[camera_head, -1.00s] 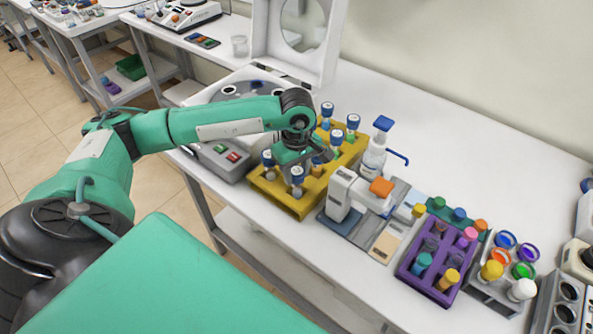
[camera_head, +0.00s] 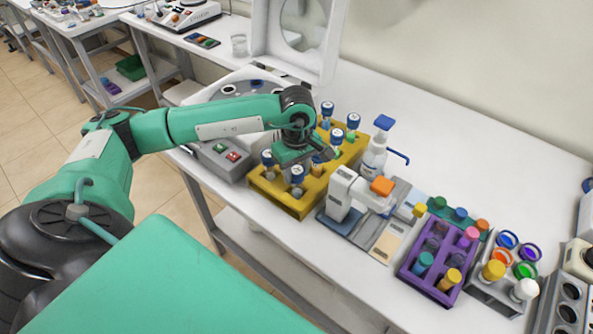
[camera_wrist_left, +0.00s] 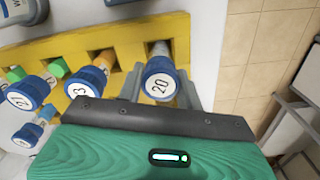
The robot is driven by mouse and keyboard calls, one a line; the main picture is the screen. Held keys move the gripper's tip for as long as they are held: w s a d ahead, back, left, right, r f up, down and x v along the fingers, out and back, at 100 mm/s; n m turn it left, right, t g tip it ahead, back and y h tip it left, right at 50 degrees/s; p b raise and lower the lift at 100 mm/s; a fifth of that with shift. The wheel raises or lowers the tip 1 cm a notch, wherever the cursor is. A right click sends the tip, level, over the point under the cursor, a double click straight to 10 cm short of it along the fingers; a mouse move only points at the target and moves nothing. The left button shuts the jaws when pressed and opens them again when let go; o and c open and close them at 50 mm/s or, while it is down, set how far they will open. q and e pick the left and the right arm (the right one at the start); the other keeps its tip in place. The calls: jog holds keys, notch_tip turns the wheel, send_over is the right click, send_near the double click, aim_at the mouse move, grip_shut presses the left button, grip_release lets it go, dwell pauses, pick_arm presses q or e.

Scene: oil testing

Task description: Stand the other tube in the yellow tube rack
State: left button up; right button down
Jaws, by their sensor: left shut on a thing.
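The yellow tube rack (camera_head: 305,203) stands near the table's front edge and holds several blue-capped tubes. My left gripper (camera_head: 297,163) is over its near end, pointing down. It is shut on a blue-capped tube (camera_head: 297,175). In the left wrist view this tube's cap (camera_wrist_left: 161,82) reads 20, between my grey fingers, at the end of the rack (camera_wrist_left: 140,40). The tube looks upright; how deep its lower end sits in the rack is hidden. Another blue-capped tube (camera_head: 268,157) stands close beside it. My right gripper is not in view.
A white device with an orange top (camera_head: 382,187) and a wash bottle (camera_head: 374,158) stand right of the rack. A purple rack (camera_head: 428,280) is further right. A grey box with buttons (camera_head: 222,158) stands left.

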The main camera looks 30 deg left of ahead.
pick_arm(q)
jog(key=o, duration=1.1)
jog(key=shift+r, duration=0.1)
jog(key=shift+r+b, duration=1.45)
jog(key=shift+r, duration=5.35)
